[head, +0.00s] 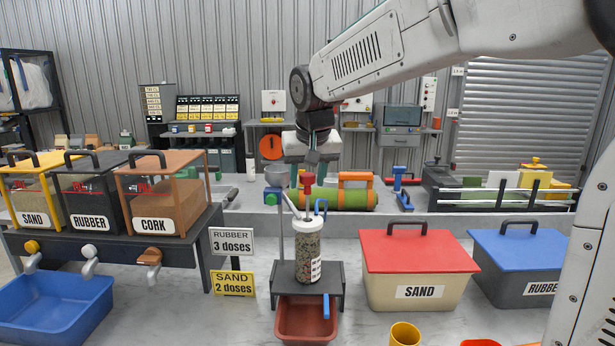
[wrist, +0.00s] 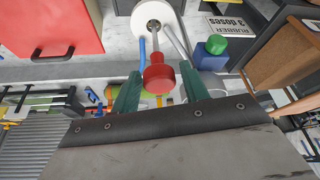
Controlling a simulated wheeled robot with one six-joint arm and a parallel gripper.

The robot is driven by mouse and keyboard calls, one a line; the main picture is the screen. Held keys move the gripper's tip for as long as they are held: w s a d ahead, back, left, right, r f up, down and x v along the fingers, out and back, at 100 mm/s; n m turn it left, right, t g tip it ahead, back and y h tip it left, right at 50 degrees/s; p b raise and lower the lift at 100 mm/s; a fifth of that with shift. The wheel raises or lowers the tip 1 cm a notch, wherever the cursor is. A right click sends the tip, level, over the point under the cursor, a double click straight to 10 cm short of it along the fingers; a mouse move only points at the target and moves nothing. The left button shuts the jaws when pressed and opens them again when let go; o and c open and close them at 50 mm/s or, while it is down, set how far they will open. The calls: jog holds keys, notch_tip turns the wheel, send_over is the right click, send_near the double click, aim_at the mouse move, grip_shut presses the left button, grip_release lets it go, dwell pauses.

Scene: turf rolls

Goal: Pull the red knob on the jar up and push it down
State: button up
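The jar (head: 308,255) is clear with a white lid and speckled filling, and stands upright on a small dark stand (head: 335,283). The red knob (head: 308,180) sits on a thin rod above the lid. In the wrist view the red knob (wrist: 158,76) lies between the two green fingers, with the white lid (wrist: 154,22) beyond it. My gripper (head: 309,172) points down over the jar with its fingers at about knob height. It is open, with a visible gap on each side of the knob.
A red tray (head: 306,335) is under the stand. Blue and white levers rise beside the knob's rod. A red-lidded sand bin (head: 418,252) is at right, and dose signs (head: 232,241) stand at left. A green turf roll (head: 345,199) lies behind.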

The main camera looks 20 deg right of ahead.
aim_at(308, 195)
grip_shut()
jog(key=shift+f, duration=2.8)
jog(key=shift+o, duration=1.5)
grip_release()
jog(key=v, duration=0.8)
jog(key=shift+w, duration=0.1)
